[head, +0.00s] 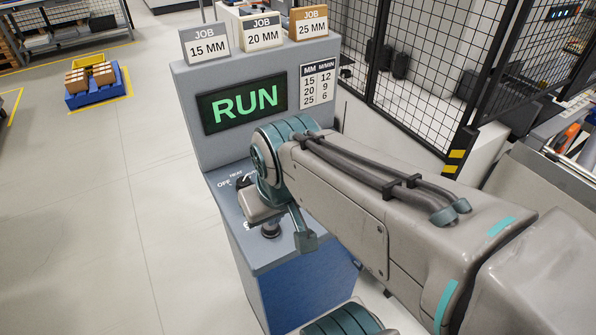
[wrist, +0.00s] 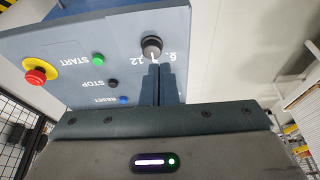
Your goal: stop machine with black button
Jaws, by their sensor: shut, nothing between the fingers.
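In the wrist view the control panel (wrist: 80,35) appears upside down. The black button (wrist: 113,84) sits beside the word STOP, between the green START button (wrist: 99,59) and the blue RESET button (wrist: 122,99). My gripper (wrist: 159,68) is shut and empty. In the head view the machine display (head: 243,104) reads RUN, and my arm hides much of the panel; I cannot make out the black button there.
A red emergency button on a yellow base (wrist: 38,72) is at the panel's left in the wrist view. JOB cards for 15, 20 and 25 MM (head: 207,45) stand on top of the console. A black mesh fence (head: 420,70) stands behind, right.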

